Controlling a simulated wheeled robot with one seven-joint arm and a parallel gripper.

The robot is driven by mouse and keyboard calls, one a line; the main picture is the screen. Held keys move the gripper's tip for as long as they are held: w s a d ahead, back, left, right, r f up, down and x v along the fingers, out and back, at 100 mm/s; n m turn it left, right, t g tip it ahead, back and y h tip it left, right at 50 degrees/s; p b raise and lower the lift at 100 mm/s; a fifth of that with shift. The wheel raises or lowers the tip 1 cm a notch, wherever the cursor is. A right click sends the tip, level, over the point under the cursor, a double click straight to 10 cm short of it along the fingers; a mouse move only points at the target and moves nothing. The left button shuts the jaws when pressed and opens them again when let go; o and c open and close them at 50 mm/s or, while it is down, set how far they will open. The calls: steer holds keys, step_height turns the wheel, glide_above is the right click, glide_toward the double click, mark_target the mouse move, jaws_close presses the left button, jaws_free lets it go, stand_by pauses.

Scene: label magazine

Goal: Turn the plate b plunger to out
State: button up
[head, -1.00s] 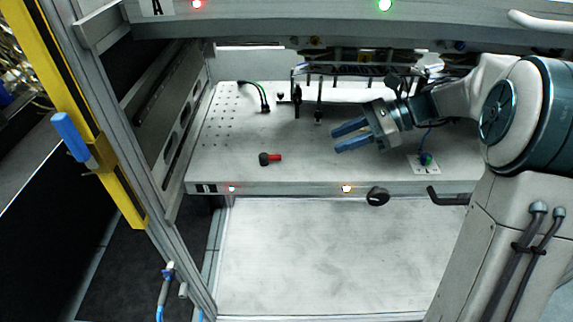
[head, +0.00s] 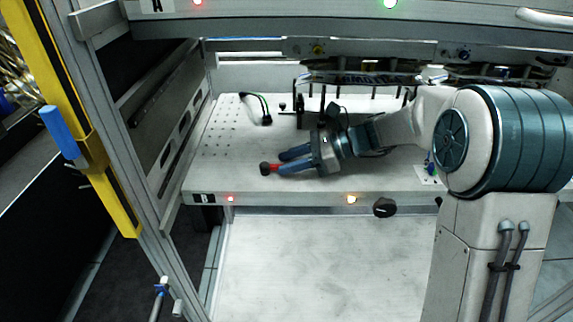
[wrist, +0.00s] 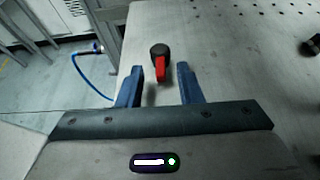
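The plunger is a black round knob with a red handle (head: 265,169) on the light plate marked B (head: 225,180). In the wrist view the plunger (wrist: 160,62) lies just ahead of and between my two blue fingers, its red part pointing back toward me. My gripper (head: 280,163) is open, with its fingertips on either side of the red part in the head view. I cannot tell whether either finger touches it. The plate also fills much of the wrist view (wrist: 225,55).
A black cable plug with green wire (head: 266,119) stands behind on the plate. A rack with several black posts (head: 322,105) is at the back. The plate's left part with holes is free.

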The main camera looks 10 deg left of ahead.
steer(key=shift+a+f, duration=0.15)
steer(key=shift+a, duration=0.2)
jaws_close()
steer(key=shift+s+a, duration=0.1)
